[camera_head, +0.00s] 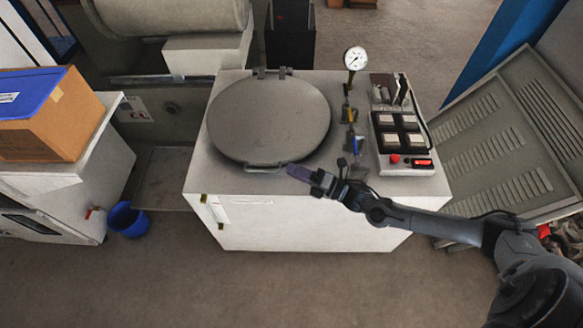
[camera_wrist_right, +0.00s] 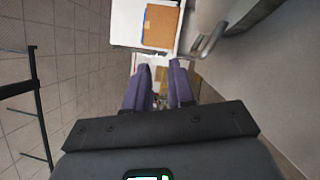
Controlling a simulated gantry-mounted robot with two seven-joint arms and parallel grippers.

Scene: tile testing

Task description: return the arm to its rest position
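My right arm (camera_head: 440,222) reaches in from the lower right in the head view. Its gripper (camera_head: 298,173) is at the front edge of the white machine (camera_head: 260,220), just right of the handle (camera_head: 265,169) of the round grey lid (camera_head: 268,118). The lid lies closed. In the right wrist view the two purple fingers (camera_wrist_right: 160,66) stand apart with a gap between them, and nothing shows held. A metal handle (camera_wrist_right: 210,40) is ahead and right of the fingers there, apart from them. My left gripper is out of view.
A control box (camera_head: 405,140) and a pressure gauge (camera_head: 355,59) stand on the machine's right side, close to my forearm. A cardboard box (camera_head: 45,115) sits on a white cabinet at left. A blue bucket (camera_head: 128,220) is on the floor. The floor in front is clear.

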